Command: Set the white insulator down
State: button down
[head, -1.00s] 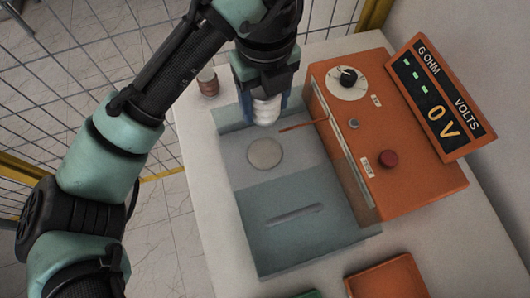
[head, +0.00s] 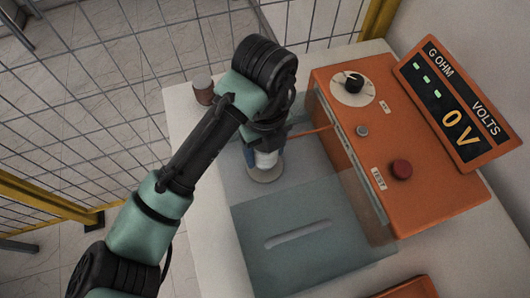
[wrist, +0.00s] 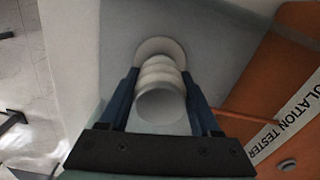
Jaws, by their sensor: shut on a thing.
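The white insulator (wrist: 160,90) is ribbed and shows between the two blue fingers of my gripper (wrist: 162,92) in the wrist view. My gripper is shut on it. In the head view the insulator (head: 265,158) stands below my gripper (head: 264,160), over a pale round disc (head: 266,175) inside the clear box (head: 300,235). The same disc (wrist: 155,46) shows beyond the insulator's far end in the wrist view. I cannot tell whether the insulator touches the disc. My arm partly hides the insulator in the head view.
The orange insulation tester (head: 385,150) stands right of the box, with a thin orange rod (head: 312,131) reaching toward my gripper. Its display (head: 450,105) reads 0 V. A brown and white cylinder (head: 203,90) stands at the table's back left. A wire fence (head: 90,110) runs behind.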

jog(key=shift+f, duration=0.9)
jog(key=shift+f, duration=0.1)
jog(key=shift+c, duration=0.5)
grip_release()
jog(key=shift+f, duration=0.1)
notch_tip(320, 180, up, 12)
jog(key=shift+r+p, duration=0.25)
jog(key=shift+p, duration=0.2)
jog(key=shift+f, duration=0.1)
